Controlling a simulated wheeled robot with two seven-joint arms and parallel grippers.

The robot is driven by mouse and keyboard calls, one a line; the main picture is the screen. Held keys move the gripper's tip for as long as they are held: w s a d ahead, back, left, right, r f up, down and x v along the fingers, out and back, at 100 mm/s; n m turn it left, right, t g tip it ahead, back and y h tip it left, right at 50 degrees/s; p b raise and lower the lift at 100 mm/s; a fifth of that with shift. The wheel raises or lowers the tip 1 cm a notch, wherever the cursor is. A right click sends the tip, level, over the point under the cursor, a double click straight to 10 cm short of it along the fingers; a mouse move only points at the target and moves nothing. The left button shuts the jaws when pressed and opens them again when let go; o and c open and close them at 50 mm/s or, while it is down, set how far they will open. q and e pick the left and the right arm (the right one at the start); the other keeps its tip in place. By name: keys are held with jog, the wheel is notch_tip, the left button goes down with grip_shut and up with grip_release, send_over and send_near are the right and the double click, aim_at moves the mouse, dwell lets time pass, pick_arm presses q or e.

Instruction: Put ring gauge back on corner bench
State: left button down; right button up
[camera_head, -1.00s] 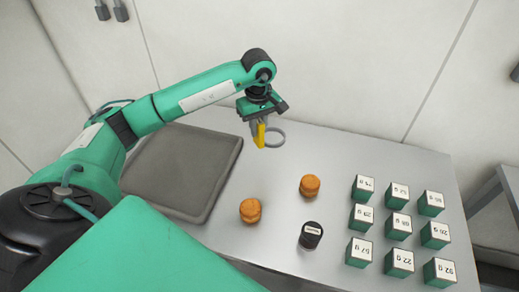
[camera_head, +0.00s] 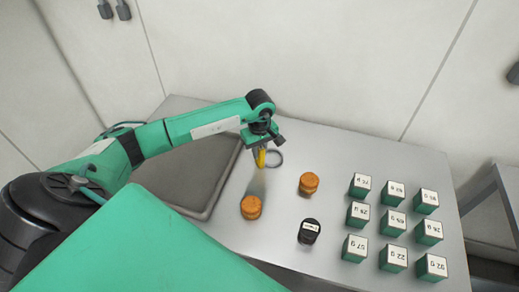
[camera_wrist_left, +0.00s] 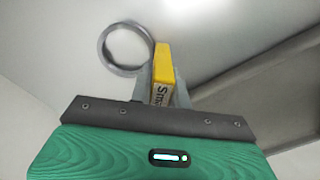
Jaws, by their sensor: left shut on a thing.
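The ring gauge has a grey metal ring (camera_head: 282,160) and a yellow handle (camera_head: 261,158) with dark lettering. My left gripper (camera_head: 259,150) is shut on the handle and holds the gauge over the bench, just right of the dark tray. In the left wrist view the handle (camera_wrist_left: 163,62) sits between the fingers (camera_wrist_left: 162,92), and the ring (camera_wrist_left: 103,46) sticks out to the left. A soft shadow lies on the bench below, so the gauge appears to be off the surface. The grey metal bench (camera_head: 330,150) stands against the pale wall panels. My right gripper is not in view.
A dark grey tray (camera_head: 178,205) lies left on the bench. Two orange pots (camera_head: 250,207) (camera_head: 308,183) and a black labelled jar (camera_head: 309,232) stand in the middle. Several green labelled blocks (camera_head: 392,222) stand in rows at the right. The bench's back strip is clear.

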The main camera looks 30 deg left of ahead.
pick_arm(q)
jog(key=shift+f, duration=0.15)
jog(key=c, duration=1.3)
grip_release()
jog(key=shift+r, duration=0.25)
notch_tip(320, 180, up, 10)
jog(key=b, duration=0.4)
jog(key=shift+r, duration=0.95)
